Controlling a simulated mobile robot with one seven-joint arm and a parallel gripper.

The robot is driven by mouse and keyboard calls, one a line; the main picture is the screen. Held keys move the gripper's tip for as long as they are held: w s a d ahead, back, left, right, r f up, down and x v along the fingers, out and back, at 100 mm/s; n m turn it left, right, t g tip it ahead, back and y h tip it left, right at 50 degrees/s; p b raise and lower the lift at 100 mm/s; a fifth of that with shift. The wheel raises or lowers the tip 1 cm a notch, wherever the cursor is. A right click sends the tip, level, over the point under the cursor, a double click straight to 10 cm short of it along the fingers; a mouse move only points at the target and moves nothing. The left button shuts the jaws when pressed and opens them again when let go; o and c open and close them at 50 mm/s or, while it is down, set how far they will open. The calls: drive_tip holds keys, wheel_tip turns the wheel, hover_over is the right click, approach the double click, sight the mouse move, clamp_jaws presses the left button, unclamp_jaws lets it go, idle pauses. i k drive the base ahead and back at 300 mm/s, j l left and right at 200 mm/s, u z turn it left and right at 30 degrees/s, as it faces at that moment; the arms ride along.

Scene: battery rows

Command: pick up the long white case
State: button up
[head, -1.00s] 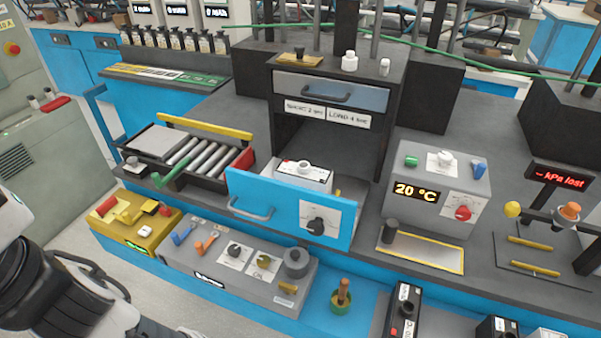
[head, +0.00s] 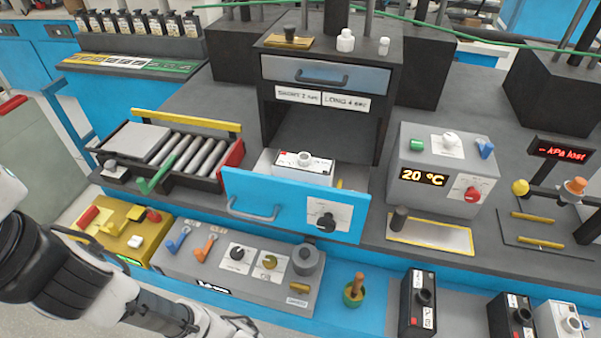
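A white case (head: 296,173) with a pale top, a round knob and a small red mark sits in the open bay, behind the blue front panel (head: 262,205). The panel hides its lower part. Another white case (head: 556,321) stands at the lower right and is cut off by the picture's edge. I cannot tell for sure which is the long one. My arm reaches in from the lower left, well apart from both cases. My gripper does not show.
Black cases (head: 418,303) stand at the lower right. A grey control box (head: 235,275) and a yellow box (head: 118,232) line the front. A roller tray (head: 170,155) is left of the bay, and a 20 °C unit (head: 440,170) is right of it.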

sight(278, 170)
drive_tip(key=i+l+u, duration=0.3)
drive_tip(key=l, duration=0.25)
drive_tip(key=i+l+u, duration=0.15)
drive_tip(key=l, duration=0.15)
drive_tip(key=i+l+u, duration=0.15)
drive_tip(key=l, duration=0.2)
